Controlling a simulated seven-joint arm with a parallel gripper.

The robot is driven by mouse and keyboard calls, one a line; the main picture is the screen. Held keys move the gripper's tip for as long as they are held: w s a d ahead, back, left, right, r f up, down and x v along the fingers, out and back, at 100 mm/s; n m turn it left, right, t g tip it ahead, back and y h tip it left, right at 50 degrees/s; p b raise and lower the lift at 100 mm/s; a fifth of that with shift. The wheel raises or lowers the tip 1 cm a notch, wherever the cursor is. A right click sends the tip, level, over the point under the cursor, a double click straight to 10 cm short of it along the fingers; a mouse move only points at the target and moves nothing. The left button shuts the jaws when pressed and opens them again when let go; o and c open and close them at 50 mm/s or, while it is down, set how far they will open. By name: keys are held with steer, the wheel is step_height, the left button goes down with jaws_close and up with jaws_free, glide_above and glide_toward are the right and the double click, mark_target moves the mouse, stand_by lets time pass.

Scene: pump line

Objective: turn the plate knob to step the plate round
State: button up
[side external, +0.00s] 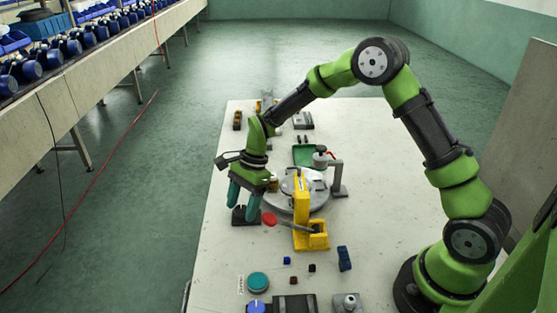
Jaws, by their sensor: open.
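A round grey plate (312,200) sits near the middle of the white table, partly hidden behind a yellow upright bracket. I cannot tell for sure which part is the plate knob. A teal round knob or button (258,282) stands at the near left of the table, beside a small label too small to read. A blue round piece (255,306) is just in front of it, cut by the frame edge.
The yellow bracket (302,200) stands upright at the plate's near edge, with a red disc (269,219) to its left. A grey post (338,178) with an arm rises right of the plate. Small blue and black blocks (344,259) lie in front. The table's right side is mostly clear.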

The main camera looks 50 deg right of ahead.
steer(key=c, duration=1)
steer(key=shift+n, duration=0.4)
steer(key=n+g, duration=0.1)
steer(key=n, duration=0.2)
steer(key=shift+w+n+g, duration=0.15)
steer(key=shift+n+g, duration=0.25)
steer(key=n+g+h, duration=0.1)
steer(key=n, duration=0.3)
steer(key=shift+w, duration=0.1)
steer(key=n+h, duration=0.1)
steer(key=n, duration=0.1)
steer(key=n+g, duration=0.1)
steer(key=n, duration=0.2)
steer(key=shift+a+h, duration=0.15)
steer(key=shift+h, duration=0.25)
steer(key=shift+w+a+n+g+h, duration=0.1)
steer(key=shift+n+g+h, duration=0.4)
steer(key=shift+n, duration=1.5)
steer(key=shift+h, duration=0.3)
